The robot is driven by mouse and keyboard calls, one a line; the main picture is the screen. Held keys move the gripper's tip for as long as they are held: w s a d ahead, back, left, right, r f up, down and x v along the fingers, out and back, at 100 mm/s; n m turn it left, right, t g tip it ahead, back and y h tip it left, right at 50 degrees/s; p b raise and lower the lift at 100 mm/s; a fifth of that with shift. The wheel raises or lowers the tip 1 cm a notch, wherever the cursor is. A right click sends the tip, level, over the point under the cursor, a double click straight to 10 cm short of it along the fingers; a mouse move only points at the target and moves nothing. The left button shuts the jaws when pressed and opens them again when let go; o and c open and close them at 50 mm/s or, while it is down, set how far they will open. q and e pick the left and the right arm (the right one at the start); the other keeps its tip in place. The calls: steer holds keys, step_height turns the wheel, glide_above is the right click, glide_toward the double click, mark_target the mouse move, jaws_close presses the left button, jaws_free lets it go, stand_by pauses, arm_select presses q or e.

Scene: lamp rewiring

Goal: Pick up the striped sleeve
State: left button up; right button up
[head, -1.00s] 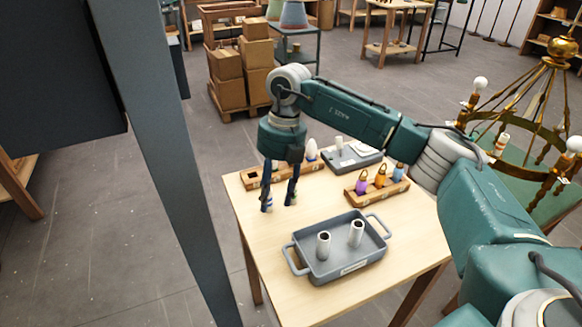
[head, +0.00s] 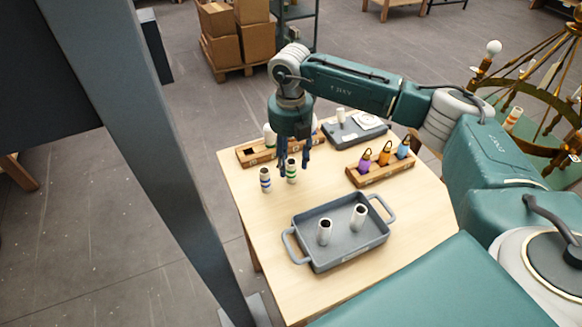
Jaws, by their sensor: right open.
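Two upright striped sleeves stand on the table near its back left: a white one with dark and blue bands (head: 265,181) and one with green and blue bands (head: 291,171). My right gripper (head: 296,178) points down with its fingers open, at the green-banded sleeve. One finger shows on the sleeve's left and the other on its right; I cannot tell if either touches it. The blue-banded sleeve stands apart, left of the gripper. My left gripper is not in view.
A grey tray (head: 322,262) holds two plain sleeves at the front. A wooden rack (head: 380,174) holds purple, orange and blue bulbs. A brass chandelier (head: 508,88) is at right.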

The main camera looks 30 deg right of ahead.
step_height(320, 180, down, 2)
steer(key=shift+s, duration=0.15)
steer(key=shift+f, duration=0.4)
steer(key=shift+c, duration=1)
steer(key=c, duration=0.7)
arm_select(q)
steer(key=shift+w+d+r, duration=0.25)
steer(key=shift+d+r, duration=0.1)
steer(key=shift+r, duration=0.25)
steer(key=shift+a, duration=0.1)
arm_select(e)
steer(key=shift+r, duration=0.2)
